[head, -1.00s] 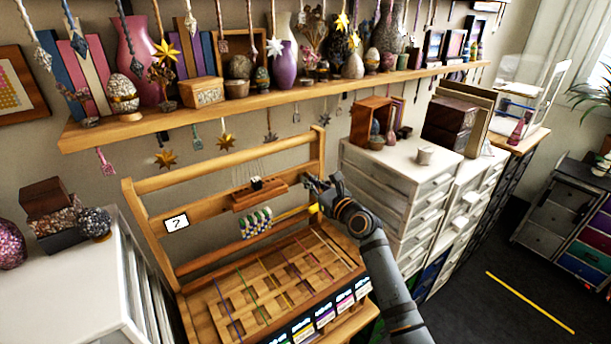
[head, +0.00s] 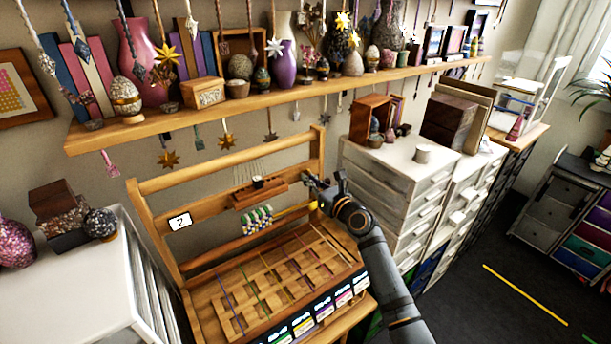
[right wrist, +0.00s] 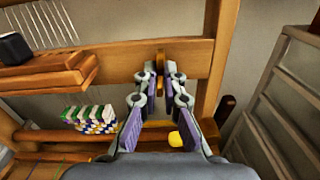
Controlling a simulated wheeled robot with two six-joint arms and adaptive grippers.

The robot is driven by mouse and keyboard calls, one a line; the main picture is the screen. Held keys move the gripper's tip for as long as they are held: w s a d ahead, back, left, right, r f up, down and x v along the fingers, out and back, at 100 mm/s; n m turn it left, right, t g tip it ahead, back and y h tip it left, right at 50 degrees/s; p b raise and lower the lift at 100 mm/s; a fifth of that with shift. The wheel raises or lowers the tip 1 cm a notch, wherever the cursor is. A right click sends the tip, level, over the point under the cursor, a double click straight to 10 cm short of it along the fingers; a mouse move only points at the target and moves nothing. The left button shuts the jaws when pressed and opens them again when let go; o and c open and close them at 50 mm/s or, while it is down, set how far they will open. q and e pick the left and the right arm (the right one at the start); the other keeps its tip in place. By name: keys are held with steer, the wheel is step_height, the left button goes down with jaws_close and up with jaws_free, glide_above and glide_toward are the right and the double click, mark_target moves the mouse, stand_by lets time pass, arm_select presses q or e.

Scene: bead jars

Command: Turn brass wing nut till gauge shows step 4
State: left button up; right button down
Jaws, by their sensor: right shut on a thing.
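The brass wing nut (right wrist: 160,60) shows edge-on on the upper wooden beam of the loom frame in the right wrist view. My right gripper (right wrist: 160,74) is shut on it, with a fingertip on each side. In the head view my right gripper (head: 311,179) is at the right end of that beam and hides the nut. A white card (head: 180,221) on the frame's left side, apparently the gauge, bears a dark mark that looks like a 2. My left gripper is not in view.
A wooden block (head: 260,190) sits on the beam, left of my gripper. A patterned woven strip (head: 257,219) hangs below it. White drawers (head: 385,205) stand close on the right. A crowded shelf (head: 290,100) runs above the frame.

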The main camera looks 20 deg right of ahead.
steer(key=m+p, duration=0.1)
steer(key=m, duration=0.4)
steer(key=shift+p, duration=0.4)
stand_by(0.3)
steer(key=m, duration=0.3)
steer(key=c, duration=1.2)
jaws_free()
